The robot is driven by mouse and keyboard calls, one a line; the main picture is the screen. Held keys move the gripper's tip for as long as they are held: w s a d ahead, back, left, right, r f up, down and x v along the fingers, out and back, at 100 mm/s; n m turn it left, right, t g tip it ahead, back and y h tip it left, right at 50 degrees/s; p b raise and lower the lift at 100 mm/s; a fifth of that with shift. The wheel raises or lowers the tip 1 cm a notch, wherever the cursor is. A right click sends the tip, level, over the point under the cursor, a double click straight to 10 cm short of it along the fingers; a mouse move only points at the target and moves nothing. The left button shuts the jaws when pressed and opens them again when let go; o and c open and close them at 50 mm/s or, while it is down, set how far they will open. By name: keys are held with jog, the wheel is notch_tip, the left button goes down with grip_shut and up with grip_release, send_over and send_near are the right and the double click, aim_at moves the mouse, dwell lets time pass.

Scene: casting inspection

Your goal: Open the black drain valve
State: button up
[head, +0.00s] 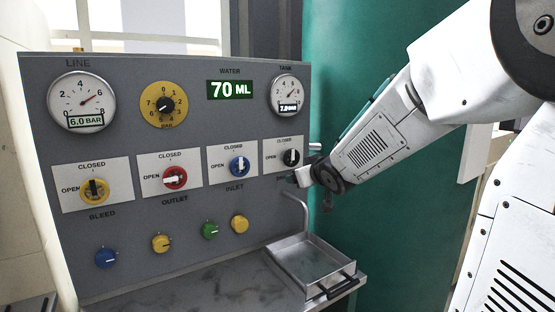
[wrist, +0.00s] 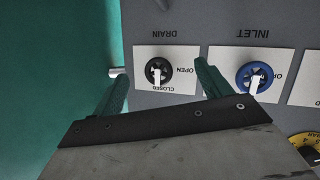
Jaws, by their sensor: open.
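The black drain valve (head: 291,157) is at the right end of the valve row on the grey panel, with a white pointer towards CLOSED. In the wrist view, which is upside down, the drain valve (wrist: 158,71) shows between my two green fingers, with its pointer at the CLOSED label. My gripper (wrist: 161,72) is open and empty, with one finger on each side of the valve in the picture. I cannot tell how far the fingertips are from the panel. In the head view my gripper (head: 296,179) is just below the valve's label plate.
The blue inlet valve (wrist: 254,78) is close beside one finger. The red outlet valve (head: 175,178) and yellow bleed valve (head: 94,190) are farther left. A metal tray (head: 282,255) sits under a drain spout (head: 297,199). The water display (head: 230,90) reads 70 ML.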

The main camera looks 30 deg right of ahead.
aim_at(293, 159)
jog(key=w+d+n+t+y, duration=0.1)
jog(key=w, duration=0.3)
jog(key=w+d+t+y, duration=0.1)
jog(key=w+t, duration=0.1)
jog(key=w, duration=0.2)
jog(key=w+d+n+t+y, duration=0.1)
jog(key=w+y, duration=0.1)
jog(key=w, duration=0.2)
jog(key=shift+w+d+r+n, duration=0.2)
jog(key=shift+w+r+n, duration=0.1)
jog(key=shift+w+r, duration=0.1)
jog(key=c, duration=1)
